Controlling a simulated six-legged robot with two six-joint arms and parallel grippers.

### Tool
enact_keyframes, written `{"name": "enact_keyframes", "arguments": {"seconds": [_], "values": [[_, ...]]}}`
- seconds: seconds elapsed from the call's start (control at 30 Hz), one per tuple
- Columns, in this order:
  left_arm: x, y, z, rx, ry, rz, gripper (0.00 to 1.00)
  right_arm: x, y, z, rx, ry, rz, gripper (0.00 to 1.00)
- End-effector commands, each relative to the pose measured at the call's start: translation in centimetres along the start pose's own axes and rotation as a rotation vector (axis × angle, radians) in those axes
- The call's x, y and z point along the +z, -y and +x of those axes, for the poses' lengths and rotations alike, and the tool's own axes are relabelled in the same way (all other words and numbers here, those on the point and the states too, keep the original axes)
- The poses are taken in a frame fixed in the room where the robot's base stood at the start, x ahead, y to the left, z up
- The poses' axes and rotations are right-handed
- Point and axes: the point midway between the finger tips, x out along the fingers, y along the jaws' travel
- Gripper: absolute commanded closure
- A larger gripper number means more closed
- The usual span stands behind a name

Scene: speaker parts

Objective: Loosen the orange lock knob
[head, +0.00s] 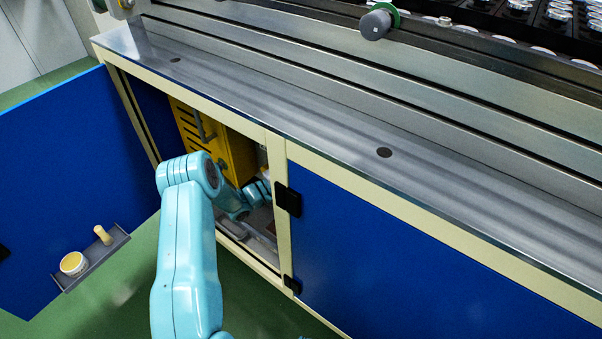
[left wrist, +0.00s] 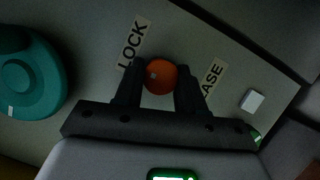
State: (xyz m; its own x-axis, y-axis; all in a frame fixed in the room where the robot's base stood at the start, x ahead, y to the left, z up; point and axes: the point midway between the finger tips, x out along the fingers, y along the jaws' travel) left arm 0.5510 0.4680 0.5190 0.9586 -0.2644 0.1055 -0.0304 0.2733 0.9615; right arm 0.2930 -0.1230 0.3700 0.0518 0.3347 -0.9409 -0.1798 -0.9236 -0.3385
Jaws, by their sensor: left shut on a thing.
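The orange lock knob (left wrist: 160,77) is round and shows in the left wrist view, on a grey panel (left wrist: 90,45). My left gripper (left wrist: 160,84) has its two dark fingers on either side of the knob and is shut on it. A label reading LOCK (left wrist: 134,42) is left of the knob. A second label, partly hidden by a finger and ending in "ASE" (left wrist: 213,78), is at its right. In the head view my left arm reaches into the open cabinet (head: 277,160), and the gripper and knob are hidden there. My right gripper is not in view.
In the left wrist view a teal round part (left wrist: 35,75) is at the left and a small white block (left wrist: 252,101) at the right. In the head view an open blue door (head: 70,150) stands left; a yellow box (head: 238,155) is inside the cabinet.

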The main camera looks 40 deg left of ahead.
Motion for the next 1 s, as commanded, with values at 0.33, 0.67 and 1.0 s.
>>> {"name": "enact_keyframes", "arguments": {"seconds": [0.33, 0.67, 1.0], "values": [[-0.1, -0.3, 0.2, 0.009, -0.003, -0.008, 0.91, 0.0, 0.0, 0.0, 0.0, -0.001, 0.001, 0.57], [-0.1, -0.2, 0.1, 0.008, -0.002, -0.008, 0.35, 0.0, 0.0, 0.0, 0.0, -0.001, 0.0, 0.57], [-0.1, -0.3, -1.5, 0.006, -0.005, -0.01, 0.35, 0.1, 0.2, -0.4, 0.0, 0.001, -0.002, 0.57]]}}
